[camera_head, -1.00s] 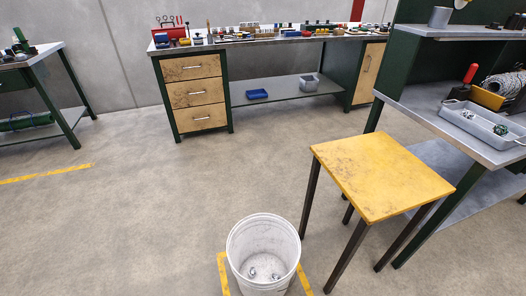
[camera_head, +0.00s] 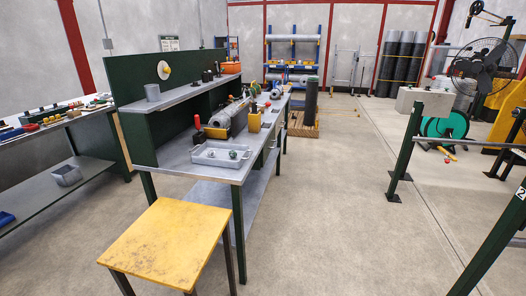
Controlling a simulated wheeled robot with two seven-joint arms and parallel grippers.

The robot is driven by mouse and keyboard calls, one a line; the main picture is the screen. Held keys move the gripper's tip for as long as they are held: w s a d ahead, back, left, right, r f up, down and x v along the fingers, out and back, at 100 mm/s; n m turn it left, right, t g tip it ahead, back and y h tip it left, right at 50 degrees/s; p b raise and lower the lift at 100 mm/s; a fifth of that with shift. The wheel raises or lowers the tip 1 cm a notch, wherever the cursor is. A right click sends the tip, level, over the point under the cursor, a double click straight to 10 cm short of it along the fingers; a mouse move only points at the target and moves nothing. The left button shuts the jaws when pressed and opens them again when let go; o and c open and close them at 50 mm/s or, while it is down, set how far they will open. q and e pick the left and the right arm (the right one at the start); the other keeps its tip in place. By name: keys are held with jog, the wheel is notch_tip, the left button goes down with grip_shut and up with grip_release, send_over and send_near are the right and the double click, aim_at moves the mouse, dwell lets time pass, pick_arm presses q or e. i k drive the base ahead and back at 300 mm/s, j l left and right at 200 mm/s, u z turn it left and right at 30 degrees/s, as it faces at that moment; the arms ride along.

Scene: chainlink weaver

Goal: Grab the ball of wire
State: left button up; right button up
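A grey tray (camera_head: 221,163) lies near the front edge of the green-framed workbench (camera_head: 178,165). Two small tangled-looking lumps sit in it, a greyish one (camera_head: 210,153) and a darker one (camera_head: 233,155). Either could be a ball of wire, but they are too small to tell. A grey roll (camera_head: 229,117), which looks like wire mesh, lies behind the tray on the same bench. Neither of my grippers is in view.
A yellow-topped stool (camera_head: 166,243) stands in front of the bench. A red-handled tool (camera_head: 198,128) and a yellow box (camera_head: 254,122) are near the tray. Open floor (camera_head: 335,215) runs along the bench's right side. A dark metal frame (camera_head: 404,150) stands farther right.

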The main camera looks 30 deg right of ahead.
aim_at(210, 153)
jog(key=z, duration=0.45)
jog(key=i+l, duration=0.75)
jog(key=l, duration=0.15)
jog(key=i+u, duration=0.05)
